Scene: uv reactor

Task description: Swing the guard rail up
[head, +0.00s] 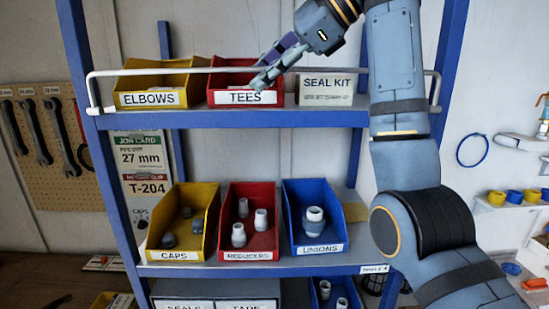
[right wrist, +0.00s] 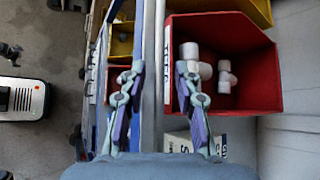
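The guard rail (head: 140,72) is a thin white bar across the front of the upper shelf, with bent ends at both shelf posts. It runs level, in front of the bins. My right gripper (head: 266,66) is at the rail in front of the red TEES bin (head: 245,98). In the right wrist view, the rail (right wrist: 149,60) runs lengthwise between the two spread fingers of the right gripper (right wrist: 157,85). The fingers are apart, with a gap on each side of the rail. My left gripper is not in view.
The yellow ELBOWS bin (head: 150,99) and SEAL KIT box (head: 326,90) stand on the upper shelf (head: 230,119) behind the rail. Blue posts (head: 88,60) frame the rack. Bins of caps, reducers and unions (head: 318,249) stand on the shelf below.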

